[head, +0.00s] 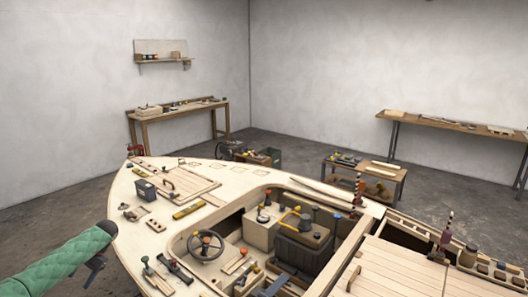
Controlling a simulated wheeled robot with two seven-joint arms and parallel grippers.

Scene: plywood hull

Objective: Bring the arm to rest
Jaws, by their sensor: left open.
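My left arm comes in from the lower left in a green quilted sleeve. My left gripper (95,270) is dark and small in the picture, beside the left edge of the plywood hull (130,215). It is open and I see nothing between its fingers. My right gripper is not in view.
Hand tools and a dark bin (146,190) lie on the foredeck. Workbenches (178,110) stand along the walls. The floor left of the hull (60,205) is clear.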

